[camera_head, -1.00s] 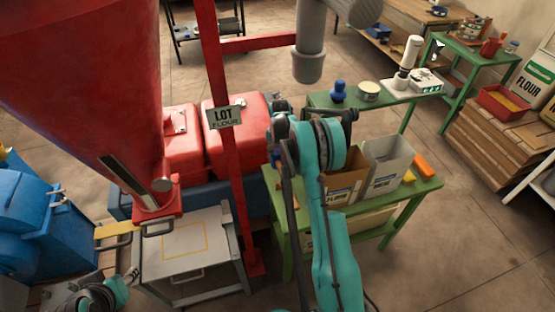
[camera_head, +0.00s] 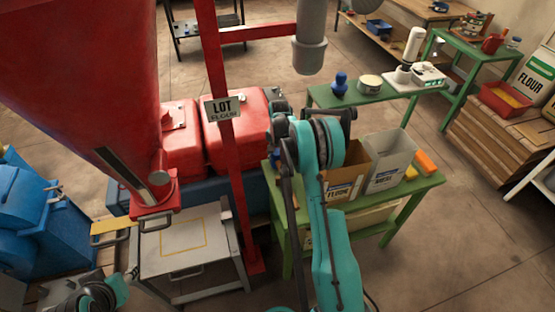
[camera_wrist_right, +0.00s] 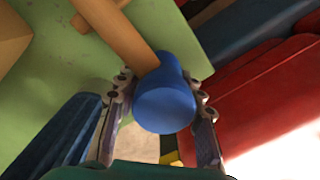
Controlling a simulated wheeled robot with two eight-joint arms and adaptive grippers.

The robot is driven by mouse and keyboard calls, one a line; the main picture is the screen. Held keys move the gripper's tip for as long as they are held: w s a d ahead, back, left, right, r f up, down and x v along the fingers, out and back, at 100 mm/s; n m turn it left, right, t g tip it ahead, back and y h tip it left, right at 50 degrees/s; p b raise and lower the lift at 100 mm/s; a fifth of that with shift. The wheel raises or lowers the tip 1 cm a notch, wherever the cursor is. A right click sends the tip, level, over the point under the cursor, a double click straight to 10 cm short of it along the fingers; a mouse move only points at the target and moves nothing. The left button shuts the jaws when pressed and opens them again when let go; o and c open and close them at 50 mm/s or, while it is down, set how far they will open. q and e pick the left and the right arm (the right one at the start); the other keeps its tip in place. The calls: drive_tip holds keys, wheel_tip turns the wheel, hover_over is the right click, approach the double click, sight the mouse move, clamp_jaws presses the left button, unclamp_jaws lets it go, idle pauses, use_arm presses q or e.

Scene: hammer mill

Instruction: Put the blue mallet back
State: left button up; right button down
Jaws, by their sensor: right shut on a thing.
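The blue mallet shows in the right wrist view, with its round blue head (camera_wrist_right: 165,105) close to the camera. Its wooden handle (camera_wrist_right: 115,28) runs up and to the left over a green surface. My right gripper (camera_wrist_right: 160,86) is shut on the mallet head, with one finger on each side. In the head view my teal right arm hides most of the area around the hand, and I cannot make out the mallet clearly. Part of my left arm shows at the lower left of the head view, but its fingers do not show.
A green table (camera_head: 425,183) holds a cardboard flour box (camera_head: 345,185), a grey bin (camera_head: 390,165) and an orange item (camera_head: 426,162).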

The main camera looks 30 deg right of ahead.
drive_tip(key=shift+f+b, duration=0.3)
drive_tip(key=shift+f, duration=0.25)
drive_tip(key=c, duration=0.9)
unclamp_jaws()
drive_tip(key=shift+r, duration=0.1)
wheel_tip(320, 180, up, 12)
drive_tip(key=shift+d, duration=0.15)
